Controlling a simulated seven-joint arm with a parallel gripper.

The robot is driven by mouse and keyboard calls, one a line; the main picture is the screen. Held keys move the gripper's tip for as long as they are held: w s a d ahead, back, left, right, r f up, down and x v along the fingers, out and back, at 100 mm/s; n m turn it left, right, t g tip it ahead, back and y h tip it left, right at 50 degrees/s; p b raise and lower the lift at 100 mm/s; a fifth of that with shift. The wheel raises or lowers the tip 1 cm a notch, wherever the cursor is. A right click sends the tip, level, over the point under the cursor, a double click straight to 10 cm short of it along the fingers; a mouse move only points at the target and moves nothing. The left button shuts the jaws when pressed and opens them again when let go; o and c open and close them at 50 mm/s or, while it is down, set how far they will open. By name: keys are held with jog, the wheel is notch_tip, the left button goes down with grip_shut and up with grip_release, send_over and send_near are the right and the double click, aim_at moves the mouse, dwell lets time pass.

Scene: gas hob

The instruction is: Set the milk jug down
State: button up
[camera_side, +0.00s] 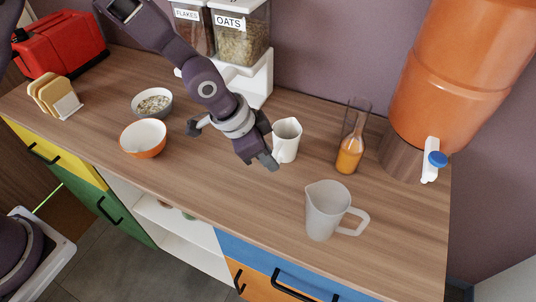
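A small white jug (288,143), which looks like the milk jug, is upright near the middle of the wooden counter (225,170). Its spout shows at the top left. My gripper (264,158) is just left of the jug, pointing down, with its tip close against the jug's lower left side. The jug's handle is not visible, and I cannot tell whether the fingers close on it. The jug's base looks at or very near the counter top; any small gap is not clear from this angle.
A larger translucent jug (323,208) stands near the front edge. A glass carafe with orange liquid (350,153) and an orange dispenser (445,75) stand right. Two bowls (143,138) (152,104), a toast rack (60,98) and a red toaster (62,45) are left. Cereal dispensers (240,35) stand behind.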

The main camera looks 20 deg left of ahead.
jog(key=shift+o, duration=1.1)
jog(key=v, duration=1.2)
jog(key=shift+r, duration=0.15)
jog(key=s+a+r+n+y, duration=0.1)
jog(key=s+a+r+n, duration=0.2)
jog(key=s+a, duration=0.3)
jog(key=s+a+r+n+t+y, duration=0.1)
jog(key=s+a+r+n, duration=0.2)
jog(key=s+a, duration=0.3)
jog(key=s+a+r+n+t+y, duration=0.1)
jog(key=s+a+r+n, duration=0.2)
jog(key=s, duration=0.7)
jog(key=a+r, duration=0.2)
jog(key=a, duration=0.1)
jog(key=shift+a+r+n+y, duration=0.25)
jog(key=shift+a+n+y, duration=0.05)
jog(key=shift+a+n, duration=0.1)
jog(key=shift+s, duration=0.1)
